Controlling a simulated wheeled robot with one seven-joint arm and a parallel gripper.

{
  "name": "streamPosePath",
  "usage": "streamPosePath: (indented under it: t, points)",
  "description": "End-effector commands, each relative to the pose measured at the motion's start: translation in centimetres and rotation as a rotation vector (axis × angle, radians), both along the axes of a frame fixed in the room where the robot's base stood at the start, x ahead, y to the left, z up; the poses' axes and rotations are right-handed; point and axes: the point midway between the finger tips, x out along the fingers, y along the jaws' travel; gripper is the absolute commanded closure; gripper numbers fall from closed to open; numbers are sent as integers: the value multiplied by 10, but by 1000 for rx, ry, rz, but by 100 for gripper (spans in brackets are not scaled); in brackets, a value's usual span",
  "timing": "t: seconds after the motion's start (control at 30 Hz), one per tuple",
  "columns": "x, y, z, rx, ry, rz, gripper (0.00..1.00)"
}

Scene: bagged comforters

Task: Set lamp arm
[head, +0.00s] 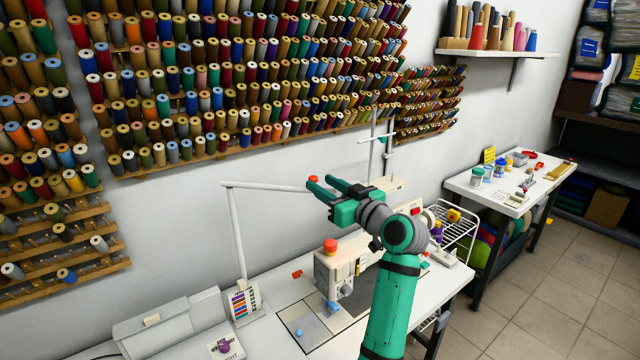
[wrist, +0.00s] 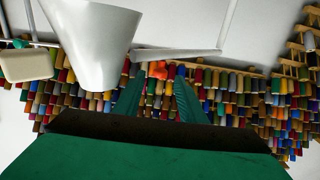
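The white lamp (head: 233,225) stands on the sewing table, with its post rising from a base and its thin arm (head: 270,187) reaching right toward my gripper. In the wrist view the lamp arm (wrist: 185,53) runs above the fingertips to a large pale cone (wrist: 92,40), which looks like the lamp shade. A red-orange knob (head: 313,179) is at the arm's far end; in the wrist view it (wrist: 157,70) shows between the fingertips. My gripper (head: 321,184) is open, its two green fingers apart (wrist: 158,84). Whether either finger touches the knob, I cannot tell.
A sewing machine (head: 337,272) with a red-topped knob stands below my arm on the white table (head: 285,345). Thread racks (head: 200,150) cover the wall behind. A side table (head: 495,190) and a wire rack (head: 460,222) stand to the right. Floor is clear at lower right.

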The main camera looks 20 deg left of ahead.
Motion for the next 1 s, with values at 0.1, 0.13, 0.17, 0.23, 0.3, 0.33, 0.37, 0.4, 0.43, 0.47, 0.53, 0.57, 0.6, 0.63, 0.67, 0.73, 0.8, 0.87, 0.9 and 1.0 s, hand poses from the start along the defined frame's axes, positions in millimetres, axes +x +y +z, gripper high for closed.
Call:
streamPosePath:
  t: [0.1,0.13,0.17,0.23,0.3,0.33,0.37,0.4,0.43,0.47,0.53,0.57,0.6,0.63,0.67,0.73,0.8,0.87,0.9,1.0]
  points:
    - [-14,-20,-1,-1,-1,-4,63]
    - [-18,-24,0,0,-1,-4,63]
    - [-21,-28,-1,0,0,-4,63]
    - [-29,-39,-1,0,0,-3,63]
    - [-37,-47,-1,-1,-1,-3,63]
    - [-39,-51,-1,-1,0,-3,63]
    - [-42,-54,-1,-1,-1,-3,63]
    - [-45,-58,0,0,-1,-2,63]
    - [-47,-60,0,1,-1,-2,63]
    - [-48,-62,-1,0,0,-2,63]
    - [-51,-65,-1,0,1,-1,63]
    - [-52,-66,-1,0,1,-1,63]
    - [-53,-67,-1,0,1,-1,63]
    - [-53,-67,-1,-1,1,-1,63]
    - [-54,-68,-1,-1,1,-1,63]
    - [-54,-68,-1,-1,1,-1,63]
    - [-54,-68,-1,-1,1,-1,63]
    - [-54,-68,-1,-1,1,-1,63]
    - [-54,-68,-1,-1,1,-1,63]
    - [-54,-68,-1,-1,1,-1,63]
